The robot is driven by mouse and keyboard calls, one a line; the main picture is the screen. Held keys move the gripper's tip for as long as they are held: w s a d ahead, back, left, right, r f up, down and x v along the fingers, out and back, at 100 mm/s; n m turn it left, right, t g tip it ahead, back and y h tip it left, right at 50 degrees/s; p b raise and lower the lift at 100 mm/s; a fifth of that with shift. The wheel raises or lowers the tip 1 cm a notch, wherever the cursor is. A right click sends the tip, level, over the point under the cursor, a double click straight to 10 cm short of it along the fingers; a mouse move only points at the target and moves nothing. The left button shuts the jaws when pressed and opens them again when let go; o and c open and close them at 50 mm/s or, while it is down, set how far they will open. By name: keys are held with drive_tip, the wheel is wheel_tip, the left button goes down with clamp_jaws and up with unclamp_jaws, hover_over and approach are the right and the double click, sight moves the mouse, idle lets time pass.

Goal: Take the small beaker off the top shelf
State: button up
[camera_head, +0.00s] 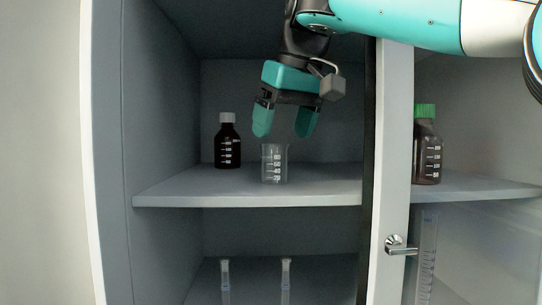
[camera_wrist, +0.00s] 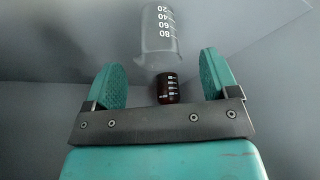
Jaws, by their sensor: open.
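The small clear beaker (camera_head: 274,164) with white volume marks stands upright on the top shelf (camera_head: 230,187), near its front edge. My gripper (camera_head: 286,128) has teal fingers and is open and empty. In the head view its fingertips point down, just above the beaker's rim. In the wrist view the beaker (camera_wrist: 159,38) shows beyond the fingertips, between the two fingers (camera_wrist: 163,75). The beaker does not appear to be between the pads.
A dark bottle with a white cap (camera_head: 227,142) stands left of the beaker. A dark bottle with a green cap (camera_head: 427,146) stands right, beyond the cabinet's upright with a handle (camera_head: 398,246). Measuring cylinders (camera_head: 286,280) stand below.

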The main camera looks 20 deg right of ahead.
sight(274, 159)
drive_tip(key=shift+w+f+b, duration=0.6)
drive_tip(key=shift+f+b, duration=0.2)
drive_tip(key=shift+b, duration=0.25)
drive_tip(key=shift+w+f+b, duration=0.25)
drive_tip(key=shift+f+b, duration=0.1)
drive_tip(key=shift+f, duration=0.05)
drive_tip(key=b+x, duration=0.3)
drive_tip(key=x, duration=0.1)
drive_tip(key=shift+w+a+f, duration=0.1)
drive_tip(key=shift+w+f, duration=0.05)
drive_tip(key=shift+w, duration=0.1)
drive_tip(key=shift+c, duration=0.4)
drive_tip(key=c, duration=0.9)
